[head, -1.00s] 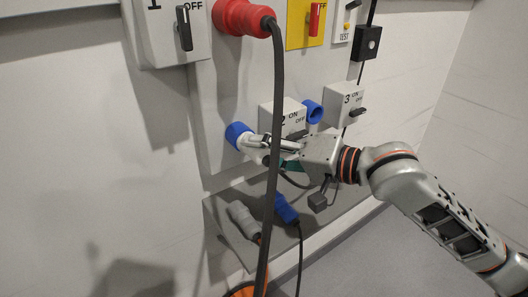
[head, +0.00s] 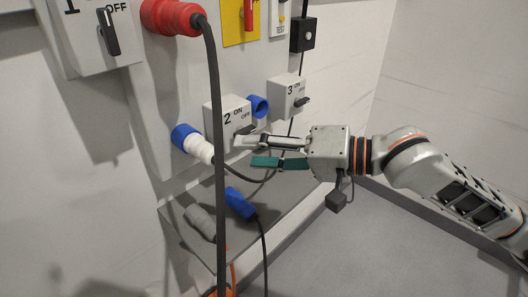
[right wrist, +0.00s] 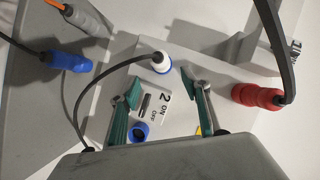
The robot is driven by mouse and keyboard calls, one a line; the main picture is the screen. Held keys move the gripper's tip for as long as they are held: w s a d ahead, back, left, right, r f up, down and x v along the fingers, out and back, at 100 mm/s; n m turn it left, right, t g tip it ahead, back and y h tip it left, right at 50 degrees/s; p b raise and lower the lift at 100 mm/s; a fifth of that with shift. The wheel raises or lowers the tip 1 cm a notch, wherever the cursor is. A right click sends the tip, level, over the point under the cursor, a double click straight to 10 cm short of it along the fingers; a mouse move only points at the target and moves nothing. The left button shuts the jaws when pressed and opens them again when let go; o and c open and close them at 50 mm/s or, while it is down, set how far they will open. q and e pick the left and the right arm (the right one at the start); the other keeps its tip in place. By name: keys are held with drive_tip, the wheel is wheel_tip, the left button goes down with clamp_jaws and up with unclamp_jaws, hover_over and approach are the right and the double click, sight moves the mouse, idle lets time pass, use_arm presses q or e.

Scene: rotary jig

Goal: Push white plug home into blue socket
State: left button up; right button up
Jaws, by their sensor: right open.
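The white plug (head: 199,147) sits in the blue socket (head: 183,135) on the panel, left of switch box 2. Its dark cable hangs from its back end and curves right. How deep it sits cannot be told. My left gripper is not in view.
A red plug (head: 174,16) sits above, its thick black cable (head: 217,170) hanging down just in front of the panel. Switch box 2 (head: 226,118), another blue socket (head: 258,106) and switch box 3 (head: 287,95) are close. A blue plug (head: 240,203) and grey plug (head: 200,221) lie on the shelf.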

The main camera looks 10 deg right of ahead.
drive_tip(key=shift+s+d+r, duration=0.2)
drive_tip(key=shift+s+d, duration=0.2)
drive_tip(key=shift+d, duration=0.2)
